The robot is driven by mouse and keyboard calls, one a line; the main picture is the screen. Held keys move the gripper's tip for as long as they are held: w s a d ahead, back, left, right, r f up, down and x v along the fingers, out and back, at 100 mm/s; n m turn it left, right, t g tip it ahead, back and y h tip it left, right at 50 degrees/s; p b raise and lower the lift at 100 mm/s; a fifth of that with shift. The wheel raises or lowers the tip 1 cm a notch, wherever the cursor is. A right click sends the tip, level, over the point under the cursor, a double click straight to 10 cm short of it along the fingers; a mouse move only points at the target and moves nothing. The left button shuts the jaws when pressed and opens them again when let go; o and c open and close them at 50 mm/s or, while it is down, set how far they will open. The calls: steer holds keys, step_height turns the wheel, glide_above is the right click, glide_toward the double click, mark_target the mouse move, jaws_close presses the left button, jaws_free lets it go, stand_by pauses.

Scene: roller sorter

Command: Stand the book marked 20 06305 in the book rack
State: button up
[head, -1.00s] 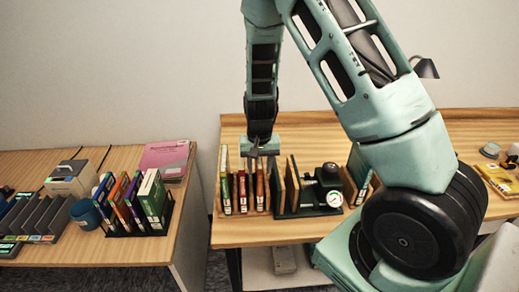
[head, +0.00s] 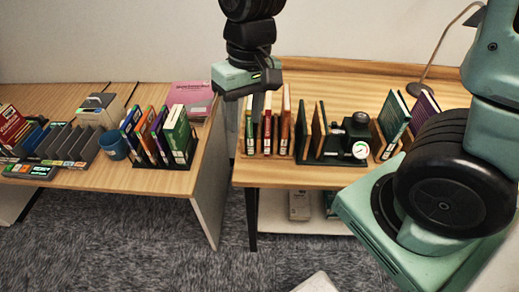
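My gripper (head: 256,100) points down at the left end of a row of upright books on the right table. Its fingers overlap the upper part of the row, and I cannot tell whether anything is between them. The row shows a green book (head: 249,132), a red book (head: 267,132) and an orange book (head: 285,122), with white labels low on their spines. The labels are too small to read, so I cannot tell which is 20 06305. A dark rack (head: 150,163) on the left table holds several upright books. I cannot tell whether it is the book rack named.
A device with a gauge (head: 361,150) stands right of the row, beside tan boards (head: 303,130). Green and purple books (head: 394,116) stand farther right. A blue cup (head: 113,146), grey slotted holder (head: 68,143) and pink folder (head: 192,95) are on the left table. A gap separates the tables.

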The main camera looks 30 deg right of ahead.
steer(key=s+a+n, duration=0.2)
steer(key=s+n, duration=0.1)
steer(key=s, duration=0.3)
steer(key=s+a+r+n, duration=0.1)
steer(key=s+a+n, duration=0.2)
steer(key=s, duration=0.4)
steer(key=shift+r+n+h, duration=0.2)
steer(key=shift+n+h, duration=0.1)
steer(key=shift+h, duration=0.1)
step_height(320, 180, down, 8)
steer(key=b, duration=0.7)
steer(key=shift+r+b, duration=0.2)
steer(key=shift+b, duration=0.1)
steer(key=shift+w, duration=0.1)
